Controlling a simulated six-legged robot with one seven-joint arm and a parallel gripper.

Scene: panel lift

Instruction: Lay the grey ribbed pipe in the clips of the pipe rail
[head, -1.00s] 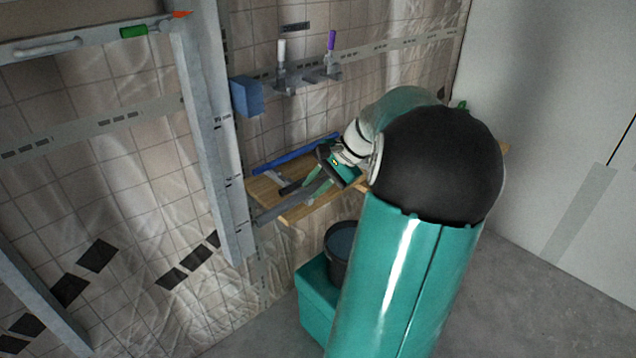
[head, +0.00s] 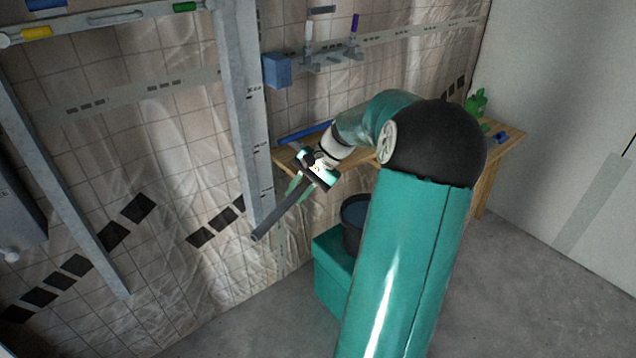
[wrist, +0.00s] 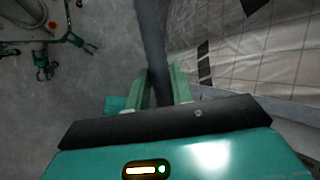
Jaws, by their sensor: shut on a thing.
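The grey ribbed pipe (head: 278,216) is in my gripper (head: 300,186), which is shut on it with green fingers. In the head view the pipe slants down to the left in front of the wall, its open end low. It is clear of the bench. In the wrist view the pipe (wrist: 152,40) runs up and away from between the fingers (wrist: 161,88); its ribs are too blurred to make out. I cannot surely tell which fitting is the pipe rail, and no clips can be told apart.
A grey upright post (head: 240,120) stands just left of the pipe. A wooden bench (head: 487,160) with a blue bar (head: 303,133) is behind my arm. A dark bucket (head: 354,213) stands on a teal box (head: 334,262). A beam (head: 100,20) crosses the upper left. Floor at right is clear.

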